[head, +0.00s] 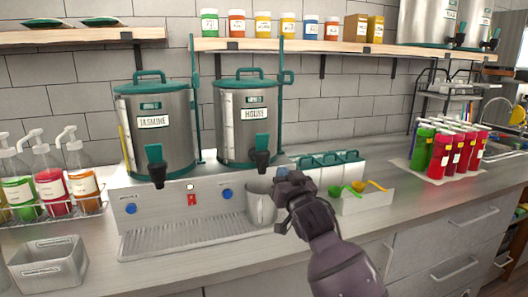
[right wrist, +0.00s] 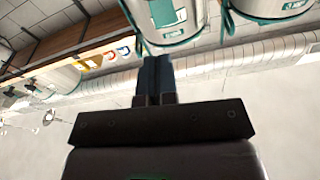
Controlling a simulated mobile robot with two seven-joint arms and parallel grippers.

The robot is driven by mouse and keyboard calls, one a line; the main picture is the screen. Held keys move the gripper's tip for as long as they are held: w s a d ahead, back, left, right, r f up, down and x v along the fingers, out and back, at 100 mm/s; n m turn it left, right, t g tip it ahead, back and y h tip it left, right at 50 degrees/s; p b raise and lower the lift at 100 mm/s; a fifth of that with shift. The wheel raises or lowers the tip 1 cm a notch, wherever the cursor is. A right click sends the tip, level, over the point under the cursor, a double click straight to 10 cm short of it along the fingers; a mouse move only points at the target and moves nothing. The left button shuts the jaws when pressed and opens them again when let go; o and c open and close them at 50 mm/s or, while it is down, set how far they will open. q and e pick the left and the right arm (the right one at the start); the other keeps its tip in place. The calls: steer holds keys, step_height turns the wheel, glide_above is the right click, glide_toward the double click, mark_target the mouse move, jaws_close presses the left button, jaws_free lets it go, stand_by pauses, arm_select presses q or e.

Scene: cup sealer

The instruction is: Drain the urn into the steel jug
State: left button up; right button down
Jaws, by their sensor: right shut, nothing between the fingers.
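Two steel urns with teal lids and bases stand on a steel dispenser, the JASMINE urn (head: 165,140) on the left and the HOUSE urn (head: 247,135) to its right. Each has a black spout with a teal lever at its front. The steel jug (head: 260,205) stands upright below and slightly right of the HOUSE spout (head: 262,158). My right gripper (head: 281,174) is just right of the jug, near its rim; I cannot tell if they touch. Its blue fingers (right wrist: 154,78) are shut and empty. My left gripper is out of view.
The drip tray (head: 190,238) lies in front. White teal-edged containers (head: 330,172) and a tray with green and yellow scoops (head: 365,203) are right of my gripper. Counter at front right is clear.

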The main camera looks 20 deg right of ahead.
steer(key=r+n, duration=0.1)
steer(key=p, duration=0.1)
glide_toward(263, 138)
steer(key=shift+n, duration=0.3)
steer(key=w, duration=0.3)
steer(key=w+r, duration=0.1)
steer(key=w, duration=0.1)
steer(key=shift+w, duration=0.95)
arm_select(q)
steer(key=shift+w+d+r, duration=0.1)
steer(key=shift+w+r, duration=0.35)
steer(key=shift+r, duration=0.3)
arm_select(e)
steer(key=shift+w, duration=0.25)
